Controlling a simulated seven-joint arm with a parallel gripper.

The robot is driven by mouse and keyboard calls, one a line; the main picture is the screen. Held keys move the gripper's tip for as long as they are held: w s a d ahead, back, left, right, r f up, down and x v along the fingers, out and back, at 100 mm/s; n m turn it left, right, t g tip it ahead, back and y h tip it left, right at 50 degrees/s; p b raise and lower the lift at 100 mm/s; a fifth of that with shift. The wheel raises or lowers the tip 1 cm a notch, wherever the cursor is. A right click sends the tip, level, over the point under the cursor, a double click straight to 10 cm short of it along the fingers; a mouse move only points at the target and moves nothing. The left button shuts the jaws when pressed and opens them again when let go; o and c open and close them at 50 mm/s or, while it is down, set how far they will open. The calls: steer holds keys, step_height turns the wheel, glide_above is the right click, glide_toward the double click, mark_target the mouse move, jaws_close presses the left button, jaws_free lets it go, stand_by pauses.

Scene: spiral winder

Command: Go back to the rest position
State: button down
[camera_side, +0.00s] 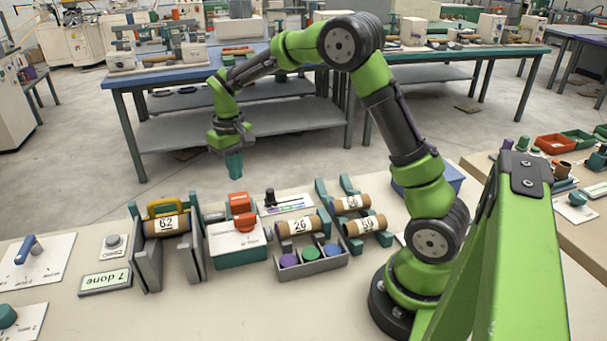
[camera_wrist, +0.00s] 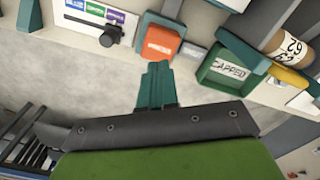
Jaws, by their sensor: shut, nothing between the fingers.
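My gripper (camera_side: 235,165) hangs in the air above the back edge of the bench, fingers pointing down. Its teal fingers are together with nothing between them. They also show in the wrist view (camera_wrist: 158,85), apart from everything there. Below and in front stands the winder (camera_side: 238,235), a teal and white box with orange blocks on top. A brown tube marked 62 (camera_side: 166,225) sits to its left in a grey stand under a yellow clamp. The tube also shows at the upper right of the wrist view (camera_wrist: 288,50).
Tubes marked 26 (camera_side: 299,226) and 59 (camera_side: 365,226) rest right of the winder. A grey tray (camera_side: 312,264) holds purple, green and blue caps. The air around my gripper is clear.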

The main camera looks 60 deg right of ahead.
steer(key=shift+s+a+f, duration=0.2)
steer(key=shift+s+f, duration=0.25)
steer(key=shift+f, duration=0.05)
steer(key=s+a+r+t+y, duration=0.1)
steer(key=s+a+r+t, duration=0.2)
steer(key=s, duration=0.7)
steer(key=s+a+r+m+t+y, duration=0.1)
steer(key=s+a+r+t, duration=0.3)
steer(key=s+r, duration=0.6)
steer(key=s+a, duration=0.1)
steer(key=a, duration=0.1)
steer(key=shift+a+r, duration=0.2)
steer(key=shift+a, duration=0.15)
steer(key=shift+s, duration=0.1)
